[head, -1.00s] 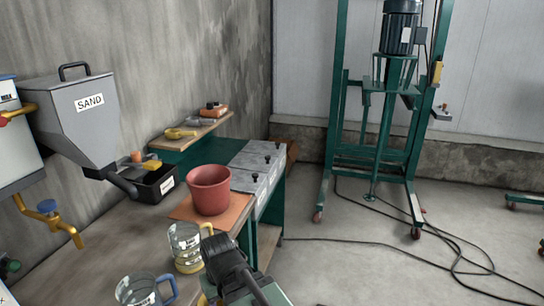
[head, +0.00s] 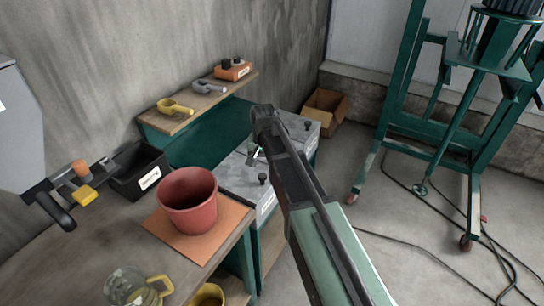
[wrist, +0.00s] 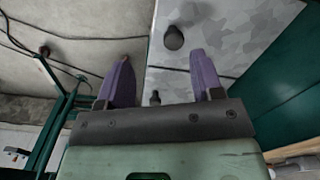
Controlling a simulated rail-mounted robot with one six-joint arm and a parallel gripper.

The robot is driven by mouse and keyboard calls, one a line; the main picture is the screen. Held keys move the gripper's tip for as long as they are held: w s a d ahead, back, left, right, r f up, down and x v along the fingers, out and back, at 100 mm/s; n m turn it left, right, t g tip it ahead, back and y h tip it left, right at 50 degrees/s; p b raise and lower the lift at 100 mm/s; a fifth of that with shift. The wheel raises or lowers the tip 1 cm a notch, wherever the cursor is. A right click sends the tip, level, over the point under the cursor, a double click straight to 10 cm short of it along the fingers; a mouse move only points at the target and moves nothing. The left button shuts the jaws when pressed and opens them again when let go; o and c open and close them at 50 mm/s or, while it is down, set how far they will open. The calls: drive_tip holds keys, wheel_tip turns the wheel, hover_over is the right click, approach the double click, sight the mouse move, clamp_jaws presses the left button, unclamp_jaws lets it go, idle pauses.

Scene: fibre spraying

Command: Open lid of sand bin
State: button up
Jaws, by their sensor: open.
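Bins with mottled grey lids (head: 238,178) stand side by side right of the red pot, with black knobs (head: 262,179) on top. Their white front labels (head: 267,206) are too small to read, so I cannot tell which is the sand bin. The lids I see lie flat and closed. My gripper (wrist: 163,72) is open and empty above the lids in the wrist view. One black knob (wrist: 173,38) shows beyond the fingertips, between their lines; another knob (wrist: 155,97) shows between the fingers. In the head view my arm hides part of the lids.
A red pot (head: 188,200) stands on an orange board (head: 222,235) on the workbench. A black tray (head: 138,170) and a grey hopper (head: 18,130) are at left. A shelf (head: 165,122) holds scoops behind. A green stand (head: 400,110) and cables are right.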

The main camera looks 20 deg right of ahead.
drive_tip(key=r+m, duration=0.1)
hover_over(263, 175)
wheel_tip(263, 175, down, 11)
drive_tip(key=b, duration=1)
drive_tip(key=shift+b, duration=0.4)
drive_tip(key=shift+r, duration=0.15)
drive_tip(key=shift+w, duration=0.1)
clamp_jaws()
